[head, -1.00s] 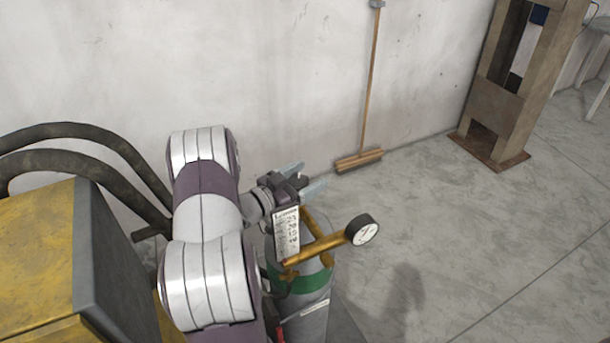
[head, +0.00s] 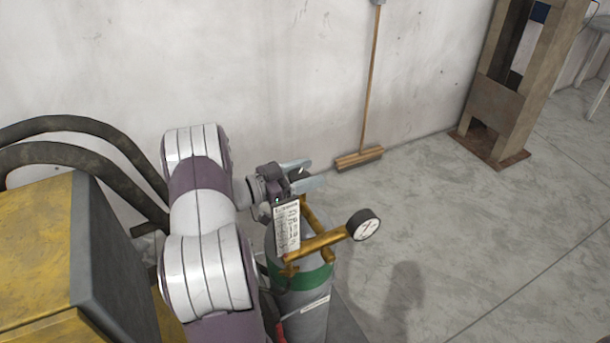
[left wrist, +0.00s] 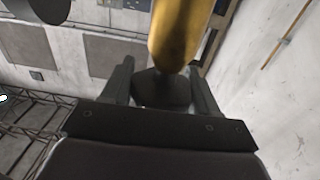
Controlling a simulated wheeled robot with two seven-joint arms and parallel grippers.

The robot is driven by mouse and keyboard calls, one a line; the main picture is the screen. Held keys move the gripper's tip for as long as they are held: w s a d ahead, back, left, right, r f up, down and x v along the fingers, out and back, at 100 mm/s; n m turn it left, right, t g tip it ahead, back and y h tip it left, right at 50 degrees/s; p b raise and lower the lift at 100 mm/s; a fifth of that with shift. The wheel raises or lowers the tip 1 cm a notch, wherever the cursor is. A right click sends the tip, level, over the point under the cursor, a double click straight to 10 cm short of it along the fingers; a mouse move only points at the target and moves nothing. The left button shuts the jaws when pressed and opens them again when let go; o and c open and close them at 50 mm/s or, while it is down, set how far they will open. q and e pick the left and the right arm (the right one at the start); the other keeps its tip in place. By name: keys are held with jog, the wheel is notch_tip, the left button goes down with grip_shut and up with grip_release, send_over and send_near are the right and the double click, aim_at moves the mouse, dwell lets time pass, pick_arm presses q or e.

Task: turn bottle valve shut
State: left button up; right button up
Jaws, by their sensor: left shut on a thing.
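The gas bottle (head: 309,320) is a grey cylinder with a green band, standing upright in the head view. Brass fittings (head: 322,242) with a round white-faced gauge (head: 364,226) sit on its top. My left gripper (head: 308,174) is over the bottle's top, its pale fingers pointing right. In the left wrist view, the gripper (left wrist: 161,88) is shut on a dark rounded piece, seemingly the valve knob (left wrist: 160,92). A brass part (left wrist: 180,32) fills the top middle there. The knob is mostly hidden in the head view. My right gripper is not in view.
A white printed tag (head: 287,228) hangs at the fittings. A yellow machine (head: 35,250) with dark hoses (head: 80,125) stands at left. A broom (head: 359,158) leans on the wall. A rusty press frame (head: 490,110) stands at right. The floor between is clear.

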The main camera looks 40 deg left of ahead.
pick_arm(q)
jog(key=m+g+h, duration=0.1)
jog(key=m+g+h+b, duration=0.1)
jog(key=m+g+h, duration=0.1)
jog(key=m+g+h+b, duration=0.1)
jog(key=h, duration=0.1)
jog(key=shift+s+d+f+m+g, duration=0.2)
jog(key=shift+d+m+g, duration=0.1)
jog(key=shift+g, duration=0.1)
jog(key=shift+s+r+m+g+h, duration=0.1)
jog(key=shift+m+g+h, duration=0.7)
jog(key=shift+g+h, duration=0.15)
jog(key=m+g, duration=0.1)
jog(key=g+h+p, duration=0.1)
jog(key=shift+s+d+r+m+g, duration=0.15)
jog(key=shift+r+m+g, duration=0.1)
jog(key=shift+m+g, duration=0.15)
jog(key=shift+s+f+m+g+h+p, duration=0.15)
jog(key=shift+m+g+h+p, duration=0.2)
jog(key=shift+m+g+p, duration=0.6)
jog(key=shift+n, duration=0.25)
jog(key=o, duration=0.9)
